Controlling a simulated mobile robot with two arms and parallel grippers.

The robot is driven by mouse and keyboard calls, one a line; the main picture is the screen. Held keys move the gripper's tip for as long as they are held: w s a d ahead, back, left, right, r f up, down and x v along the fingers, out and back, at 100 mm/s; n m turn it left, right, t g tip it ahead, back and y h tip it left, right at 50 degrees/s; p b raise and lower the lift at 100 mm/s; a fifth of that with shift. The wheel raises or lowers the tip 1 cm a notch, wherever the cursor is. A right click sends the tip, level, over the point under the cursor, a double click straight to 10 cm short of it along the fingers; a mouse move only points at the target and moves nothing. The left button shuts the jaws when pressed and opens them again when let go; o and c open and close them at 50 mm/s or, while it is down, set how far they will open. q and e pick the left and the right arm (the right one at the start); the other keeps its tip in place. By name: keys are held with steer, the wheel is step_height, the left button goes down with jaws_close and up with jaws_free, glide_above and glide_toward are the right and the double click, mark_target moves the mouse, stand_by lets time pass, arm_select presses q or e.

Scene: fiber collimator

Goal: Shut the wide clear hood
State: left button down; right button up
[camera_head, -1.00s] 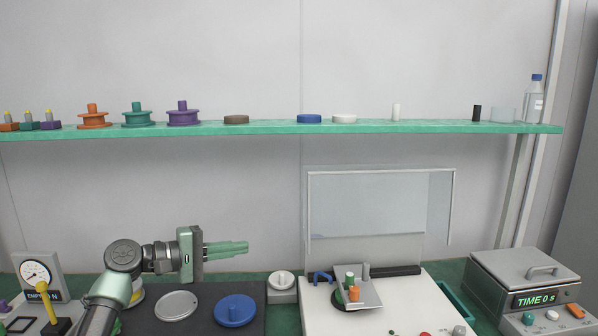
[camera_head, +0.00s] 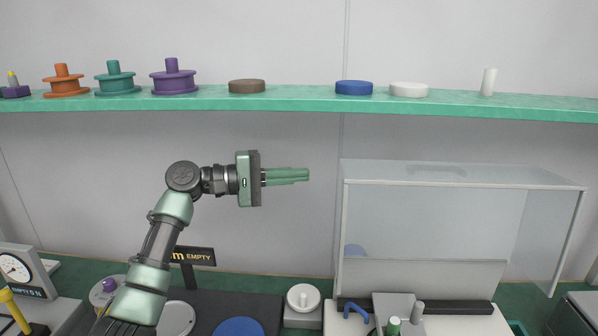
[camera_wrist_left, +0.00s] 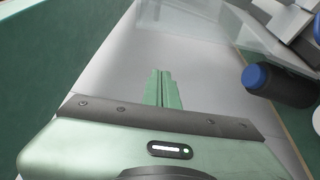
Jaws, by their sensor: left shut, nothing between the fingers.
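The wide clear hood (camera_head: 430,225) stands raised, tilted up at the back of a pale instrument base (camera_head: 470,320) in the head view. The front of the base is cut off by the picture's lower edge. My left gripper (camera_head: 307,175) is level, its fingers pointing right, a little left of the hood's upper left edge in the picture. Its fingers are shut and empty, and they show together in the left wrist view (camera_wrist_left: 164,80). I cannot tell the depth gap between fingers and hood. My right gripper is not in view.
A green shelf (camera_head: 300,104) with spools and discs runs above the hood. A white knob unit (camera_head: 303,298) stands left of the base. A gauge (camera_head: 15,268) is at far left. A dark cylinder with a blue end (camera_wrist_left: 280,85) shows in the wrist view.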

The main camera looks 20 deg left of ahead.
arm_select(q)
steer(key=d+p, duration=0.3)
steer(key=d, duration=0.4)
steer(key=shift+p, duration=0.35)
steer(key=shift+s+d+r, duration=0.1)
steer(key=shift+s+d, duration=0.05)
